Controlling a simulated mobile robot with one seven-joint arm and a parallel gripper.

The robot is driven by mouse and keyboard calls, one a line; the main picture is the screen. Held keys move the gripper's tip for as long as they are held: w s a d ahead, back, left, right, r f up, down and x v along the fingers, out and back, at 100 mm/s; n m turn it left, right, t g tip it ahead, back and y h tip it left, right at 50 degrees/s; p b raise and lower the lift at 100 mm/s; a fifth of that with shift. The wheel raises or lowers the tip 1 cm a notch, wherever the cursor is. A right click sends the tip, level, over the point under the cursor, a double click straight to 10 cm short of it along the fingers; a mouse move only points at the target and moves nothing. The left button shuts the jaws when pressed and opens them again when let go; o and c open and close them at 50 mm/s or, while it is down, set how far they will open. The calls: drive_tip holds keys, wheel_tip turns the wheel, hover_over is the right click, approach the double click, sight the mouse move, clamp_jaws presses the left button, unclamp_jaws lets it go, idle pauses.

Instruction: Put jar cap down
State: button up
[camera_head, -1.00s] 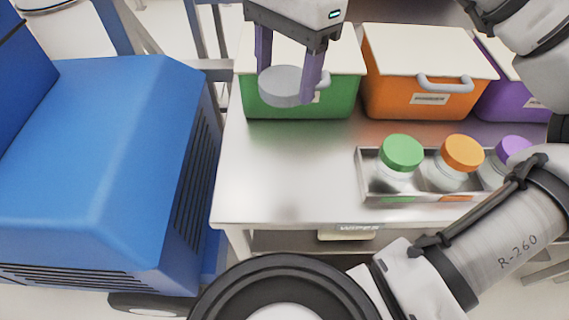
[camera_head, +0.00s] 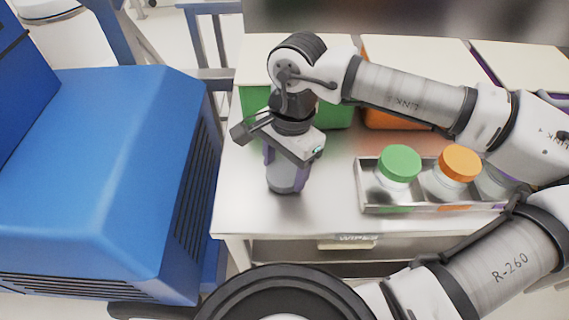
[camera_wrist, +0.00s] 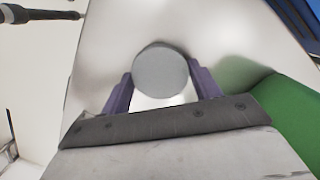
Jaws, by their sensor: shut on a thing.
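The jar cap is a round grey disc (camera_wrist: 160,72) held between the two purple fingers of my gripper (camera_wrist: 160,90) in the wrist view. In the head view my gripper (camera_head: 284,172) points down over the left part of the steel table (camera_head: 250,215), with the grey cap (camera_head: 286,184) at its fingertips. The gripper is shut on the cap. The cap is low, close to the table top; I cannot tell whether it touches.
A metal tray (camera_head: 362,190) to the right holds jars with a green cap (camera_head: 400,163) and an orange cap (camera_head: 460,163). Behind stand a green bin (camera_head: 256,98) and an orange bin (camera_head: 395,118), partly hidden by my arm. A blue machine (camera_head: 110,170) stands left of the table.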

sight(290, 168)
drive_tip(key=shift+f, duration=0.2)
drive_tip(key=shift+f, duration=0.15)
drive_tip(key=o, duration=0.9)
drive_tip(key=shift+o, duration=0.2)
drive_tip(key=shift+r, duration=0.2)
wheel_tip(290, 168, up, 12)
drive_tip(key=w+d+b, duration=0.1)
drive_tip(key=shift+s, duration=0.1)
